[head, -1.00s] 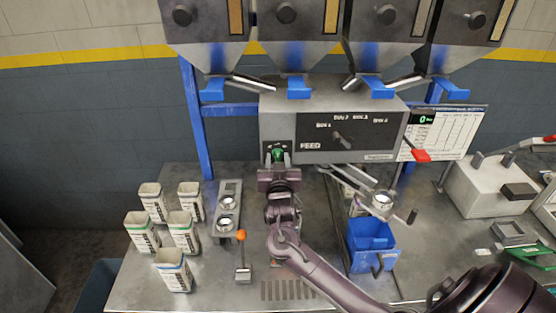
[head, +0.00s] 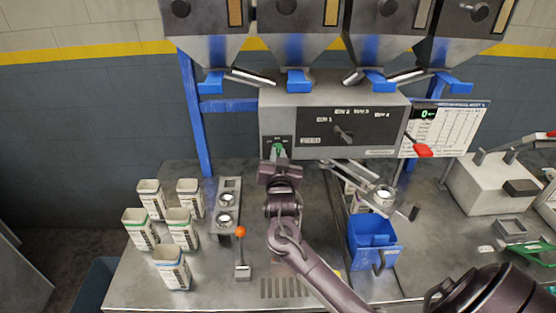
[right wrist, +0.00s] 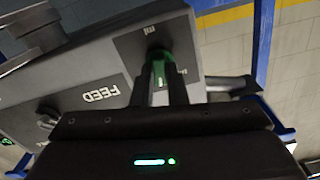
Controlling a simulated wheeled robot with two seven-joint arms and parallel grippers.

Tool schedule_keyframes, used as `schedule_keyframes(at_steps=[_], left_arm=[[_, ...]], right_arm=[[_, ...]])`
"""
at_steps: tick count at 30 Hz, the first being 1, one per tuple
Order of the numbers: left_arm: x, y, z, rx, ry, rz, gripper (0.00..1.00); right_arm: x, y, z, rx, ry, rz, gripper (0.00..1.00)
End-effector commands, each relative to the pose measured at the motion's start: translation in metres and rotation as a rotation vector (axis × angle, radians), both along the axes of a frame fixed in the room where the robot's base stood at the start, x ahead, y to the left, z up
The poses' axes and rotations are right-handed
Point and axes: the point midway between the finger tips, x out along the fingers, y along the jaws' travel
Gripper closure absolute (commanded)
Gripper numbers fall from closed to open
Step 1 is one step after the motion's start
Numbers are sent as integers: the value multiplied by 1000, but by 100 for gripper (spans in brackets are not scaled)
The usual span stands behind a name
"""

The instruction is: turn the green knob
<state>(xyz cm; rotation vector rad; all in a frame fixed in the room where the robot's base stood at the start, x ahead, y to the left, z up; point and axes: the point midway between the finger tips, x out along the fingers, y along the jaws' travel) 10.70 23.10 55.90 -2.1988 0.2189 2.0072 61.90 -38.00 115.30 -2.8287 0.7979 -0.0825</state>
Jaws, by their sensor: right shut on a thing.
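The green knob (head: 278,149) is on a dark plate at the left end of the grey FEED control box (head: 290,108). My right gripper (head: 279,158) reaches up to it from below and is shut on the knob. In the right wrist view the two dark fingers of my right gripper (right wrist: 162,88) stand on either side of the green knob (right wrist: 160,62). The fingers hide part of the knob, and its exact setting is too small to read. My left gripper is not in view.
Several open sacks (head: 172,269) stand on the table at left. An orange-tipped lever (head: 241,258) stands near the middle. A blue bin (head: 372,235) is right of my right arm. Hoppers with blue spouts (head: 299,80) hang above the box.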

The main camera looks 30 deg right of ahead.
Motion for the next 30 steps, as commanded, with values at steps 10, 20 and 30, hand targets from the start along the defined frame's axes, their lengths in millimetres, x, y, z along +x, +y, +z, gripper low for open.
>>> schedule_keyframes(at_steps=[10, 20, 30], left_arm=[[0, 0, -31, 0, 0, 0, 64], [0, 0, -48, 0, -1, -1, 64], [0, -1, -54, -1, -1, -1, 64]], right_arm=[[-1, -1, -4, 258, -160, -3, 100], [-1, -1, -2, 432, -267, -1, 100], [-1, -2, -1, 501, -309, -2, 100]])
